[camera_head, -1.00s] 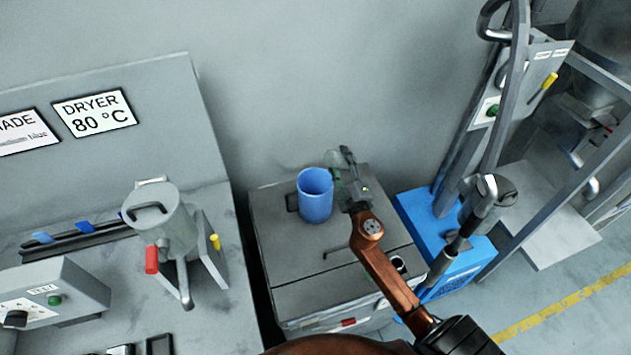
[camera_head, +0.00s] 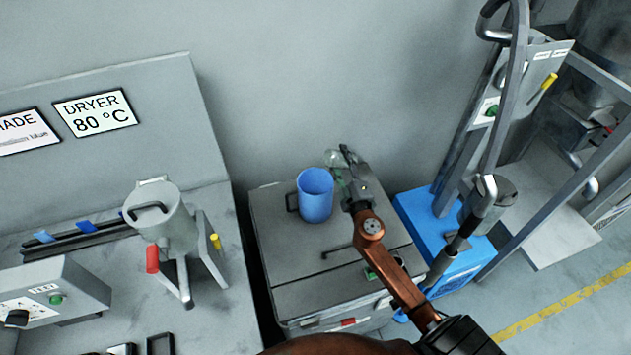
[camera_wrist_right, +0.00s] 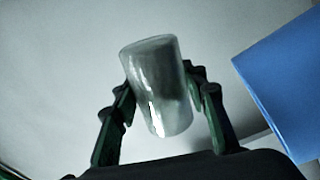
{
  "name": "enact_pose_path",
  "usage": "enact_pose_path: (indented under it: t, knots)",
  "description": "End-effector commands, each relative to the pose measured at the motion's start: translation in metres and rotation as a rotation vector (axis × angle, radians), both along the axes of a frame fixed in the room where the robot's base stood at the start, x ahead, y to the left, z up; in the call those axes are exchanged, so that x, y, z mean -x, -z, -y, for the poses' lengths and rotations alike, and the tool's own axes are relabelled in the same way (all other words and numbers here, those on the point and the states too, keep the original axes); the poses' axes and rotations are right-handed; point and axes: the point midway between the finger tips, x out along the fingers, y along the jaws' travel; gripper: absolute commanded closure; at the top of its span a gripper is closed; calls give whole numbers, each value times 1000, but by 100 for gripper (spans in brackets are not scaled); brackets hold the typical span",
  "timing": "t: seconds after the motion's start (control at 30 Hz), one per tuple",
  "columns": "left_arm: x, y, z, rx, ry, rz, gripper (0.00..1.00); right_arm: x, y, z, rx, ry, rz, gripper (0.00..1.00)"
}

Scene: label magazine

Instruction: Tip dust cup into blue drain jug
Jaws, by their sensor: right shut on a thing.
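The blue drain jug (camera_head: 315,196) stands upright on the grey cabinet, its open top facing up and its dark handle on the left. My right gripper (camera_head: 343,168) is just right of the jug and is shut on the clear dust cup (camera_head: 333,157). The cup is at the jug's upper right, near its rim, and looks tilted. In the right wrist view the cup (camera_wrist_right: 158,88) is greyish and see-through between the two green-black fingers. The blue jug (camera_wrist_right: 285,90) shows close on the right there, apart from the cup. I cannot tell what the cup contains. My left gripper is out of view.
The grey cabinet top (camera_head: 285,250) has clear room in front of the jug. A blue machine base (camera_head: 420,210) with a column stands right of the cabinet. A bench on the left carries a grey lidded hopper (camera_head: 175,225) with a red handle.

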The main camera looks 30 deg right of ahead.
Motion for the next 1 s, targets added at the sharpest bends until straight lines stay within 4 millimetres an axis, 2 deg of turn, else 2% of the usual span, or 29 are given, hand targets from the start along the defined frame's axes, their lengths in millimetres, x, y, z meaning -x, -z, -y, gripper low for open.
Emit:
enact_pose_path:
  t: [1.0]
  knots:
    - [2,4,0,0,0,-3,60,0,5,-2,110,0,-22,86]
